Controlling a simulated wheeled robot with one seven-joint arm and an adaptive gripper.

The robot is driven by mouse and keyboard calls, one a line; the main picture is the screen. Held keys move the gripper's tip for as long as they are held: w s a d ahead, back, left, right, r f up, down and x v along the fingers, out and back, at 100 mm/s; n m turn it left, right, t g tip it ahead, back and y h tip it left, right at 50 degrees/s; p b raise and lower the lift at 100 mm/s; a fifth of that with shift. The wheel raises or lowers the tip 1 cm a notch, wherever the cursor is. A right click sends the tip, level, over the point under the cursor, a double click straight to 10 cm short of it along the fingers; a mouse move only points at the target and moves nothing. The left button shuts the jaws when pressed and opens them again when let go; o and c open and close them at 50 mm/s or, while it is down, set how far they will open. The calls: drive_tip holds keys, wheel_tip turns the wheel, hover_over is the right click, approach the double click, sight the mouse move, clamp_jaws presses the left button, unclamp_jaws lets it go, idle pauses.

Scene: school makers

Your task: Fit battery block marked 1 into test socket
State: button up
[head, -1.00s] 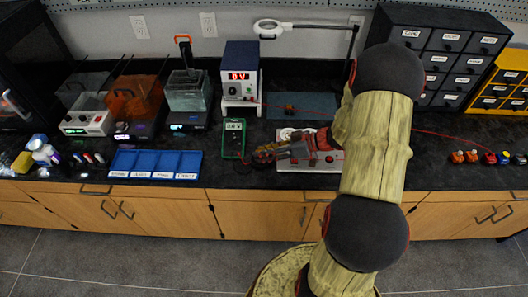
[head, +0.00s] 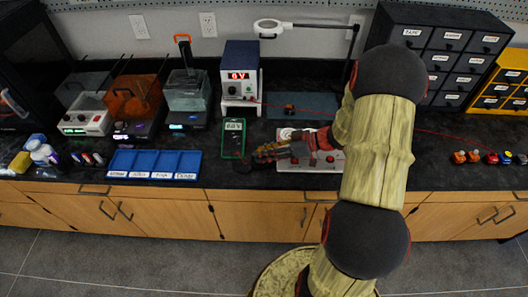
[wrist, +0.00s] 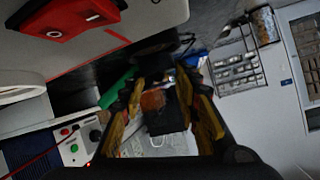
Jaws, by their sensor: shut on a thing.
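My gripper (head: 264,154) is over the left end of a white board (head: 300,167) on the bench in the head view. In the wrist view my gripper (wrist: 168,108) has its yellow-edged fingers on both sides of a dark block with an orange part (wrist: 153,101), and is shut on it. I cannot read a mark on the block. I cannot tell for sure that this is the test socket. The block is apart from this fitting.
A green meter (head: 233,138) stands left of the board, with a power supply (head: 240,75) behind. A blue mat (head: 315,104) lies behind the board. A blue tray (head: 155,162) is farther left. Small coloured blocks (head: 474,157) stand at the right.

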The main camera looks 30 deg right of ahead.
drive_tip(key=shift+f+b, duration=0.6)
drive_tip(key=shift+b, duration=0.15)
drive_tip(key=o, duration=0.9)
drive_tip(key=shift+c, duration=0.2)
drive_tip(key=shift+v, duration=5.5)
drive_tip(key=shift+w, duration=0.1)
